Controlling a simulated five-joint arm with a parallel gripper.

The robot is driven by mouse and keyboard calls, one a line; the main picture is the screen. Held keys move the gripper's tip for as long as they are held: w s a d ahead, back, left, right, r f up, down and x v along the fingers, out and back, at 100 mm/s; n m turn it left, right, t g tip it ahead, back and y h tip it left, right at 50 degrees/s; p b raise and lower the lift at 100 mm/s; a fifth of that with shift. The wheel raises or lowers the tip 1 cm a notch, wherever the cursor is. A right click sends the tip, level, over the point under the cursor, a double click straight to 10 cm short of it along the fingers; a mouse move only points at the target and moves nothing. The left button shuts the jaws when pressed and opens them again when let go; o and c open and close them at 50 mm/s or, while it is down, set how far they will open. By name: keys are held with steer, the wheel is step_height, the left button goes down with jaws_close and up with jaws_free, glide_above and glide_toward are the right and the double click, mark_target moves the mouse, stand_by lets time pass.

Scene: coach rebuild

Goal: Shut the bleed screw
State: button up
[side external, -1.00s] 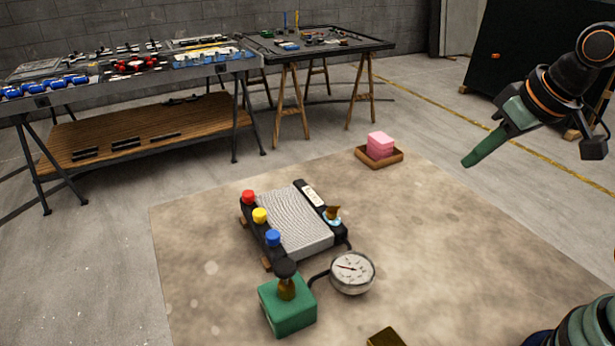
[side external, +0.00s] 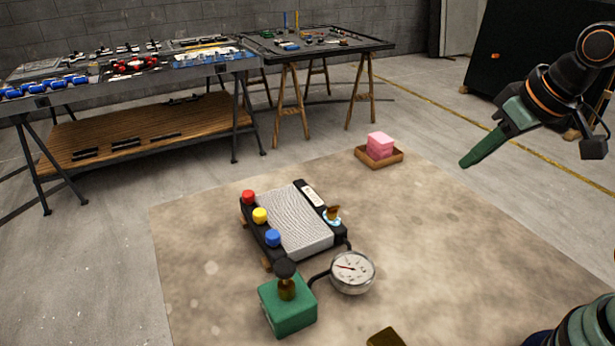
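A small brass piece with a winged top, which looks like the bleed screw (side external: 333,212), stands on a pale blue-white ring at the right corner of a ribbed grey radiator block (side external: 297,222). Whether it is open or shut does not show. A round dial gauge (side external: 352,272) sits by the block's near right corner, its needle pointing left. My gripper (side external: 466,162) hangs in the air at the upper right, well apart from the block, its long green finger pointing down and left. Nothing is visibly held. The gap between the fingers cannot be made out.
Red (side external: 248,197), yellow (side external: 260,215) and blue (side external: 272,238) caps line the block's left side. A green box (side external: 288,305) with a brass neck and dark knob stands in front. Pink blocks (side external: 379,144) sit in a wooden tray (side external: 364,157). The mat's right side is clear.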

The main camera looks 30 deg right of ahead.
steer(key=o, duration=0.5)
steer(key=shift+w+a+r, duration=0.1)
steer(key=shift+w, duration=0.1)
steer(key=shift+o, duration=0.3)
steer(key=w+a+r+n+g, duration=0.1)
steer(key=w+a+n+g, duration=0.1)
steer(key=w+a+n, duration=0.3)
steer(key=w+n, duration=0.2)
steer(key=w, duration=0.2)
steer(key=shift+r+n+g, duration=0.2)
steer(key=shift+n+g, duration=0.1)
steer(key=shift+n, duration=0.1)
steer(key=n+g, duration=0.3)
steer(key=n, duration=0.6)
glide_toward(332, 207)
step_height(332, 207, down, 9)
jaws_close()
